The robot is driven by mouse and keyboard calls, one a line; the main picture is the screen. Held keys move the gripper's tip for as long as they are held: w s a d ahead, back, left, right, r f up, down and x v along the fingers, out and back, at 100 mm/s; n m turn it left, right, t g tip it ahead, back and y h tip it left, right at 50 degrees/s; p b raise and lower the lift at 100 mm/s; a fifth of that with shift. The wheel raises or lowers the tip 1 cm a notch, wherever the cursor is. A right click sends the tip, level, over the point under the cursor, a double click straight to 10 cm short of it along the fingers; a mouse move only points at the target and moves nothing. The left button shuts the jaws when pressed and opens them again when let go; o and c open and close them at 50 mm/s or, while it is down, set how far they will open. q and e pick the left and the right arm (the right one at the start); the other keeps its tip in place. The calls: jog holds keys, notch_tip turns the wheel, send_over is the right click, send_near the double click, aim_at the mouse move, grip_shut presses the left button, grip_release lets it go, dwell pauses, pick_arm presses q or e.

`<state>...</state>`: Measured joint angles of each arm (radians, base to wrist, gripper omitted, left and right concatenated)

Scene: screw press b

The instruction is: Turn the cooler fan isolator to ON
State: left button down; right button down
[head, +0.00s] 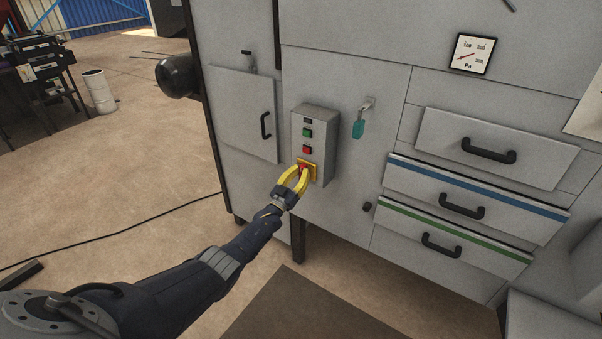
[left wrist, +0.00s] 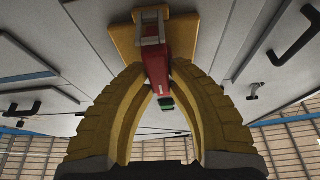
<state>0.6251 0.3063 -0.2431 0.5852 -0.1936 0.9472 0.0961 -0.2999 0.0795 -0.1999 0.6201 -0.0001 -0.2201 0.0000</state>
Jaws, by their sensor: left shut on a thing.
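The isolator is a red handle on a yellow square plate (head: 313,168) at the bottom of a grey control box (head: 319,130) on the cabinet front. My left gripper (head: 301,172) has its yellow fingers closed around the red handle. In the left wrist view the red handle (left wrist: 155,66) sits between the fingertips, with the yellow plate (left wrist: 122,37) behind it. The fingers hide part of the handle in the head view, and I cannot read its ON or OFF marking. My right gripper is not in view.
Above the isolator are a green button (head: 307,132) and a red button (head: 307,149). A key with a teal tag (head: 359,128) hangs to the right. Drawers with black handles (head: 488,152) stand further right. A cabinet door (head: 243,112) is at left.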

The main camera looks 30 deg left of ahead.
pick_arm(q)
jog(key=c, duration=1.6)
grip_release()
jog(key=shift+o, duration=0.2)
jog(key=v, duration=1.2)
